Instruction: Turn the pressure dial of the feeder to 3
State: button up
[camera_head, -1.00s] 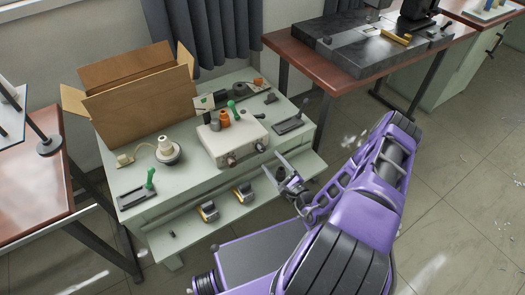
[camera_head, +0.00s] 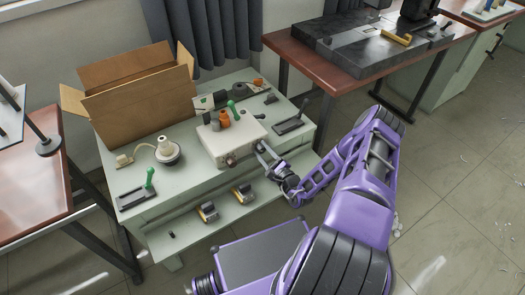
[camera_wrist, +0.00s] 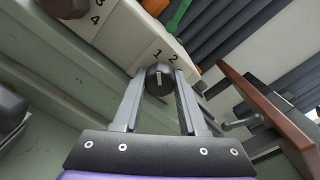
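The feeder (camera_head: 226,146) is a cream box on the green bench, with two knobs on its front. In the wrist view, my gripper (camera_wrist: 160,76) has one finger on each side of the right-hand dark dial (camera_wrist: 159,80), and both fingers appear to touch it. A white pointer line shows on this dial. The figures 1 and 2 stand on the panel just beyond it. The other knob (camera_wrist: 65,7) is brownish and partly cut off, with a 4 near it. No label naming either dial is readable. In the head view, my gripper (camera_head: 260,149) reaches the feeder's front right.
A cardboard box (camera_head: 140,100) stands at the back left of the bench. A white-topped round item (camera_head: 167,150) and a green-handled tool (camera_head: 149,180) lie left of the feeder. A black tray (camera_head: 288,127) lies to the right.

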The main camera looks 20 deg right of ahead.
grip_shut()
jog(key=shift+m, duration=0.3)
jog(key=m, duration=0.3)
jog(key=shift+m, duration=0.3)
jog(key=m, duration=0.4)
jog(key=shift+f+b, duration=0.1)
jog(key=shift+b, duration=0.25)
jog(key=m, duration=0.5)
jog(key=shift+m, duration=0.4)
jog(key=m, duration=0.5)
jog(key=shift+s+a+m+b, duration=0.1)
jog(key=shift+m+b, duration=0.25)
jog(key=shift+m, duration=0.05)
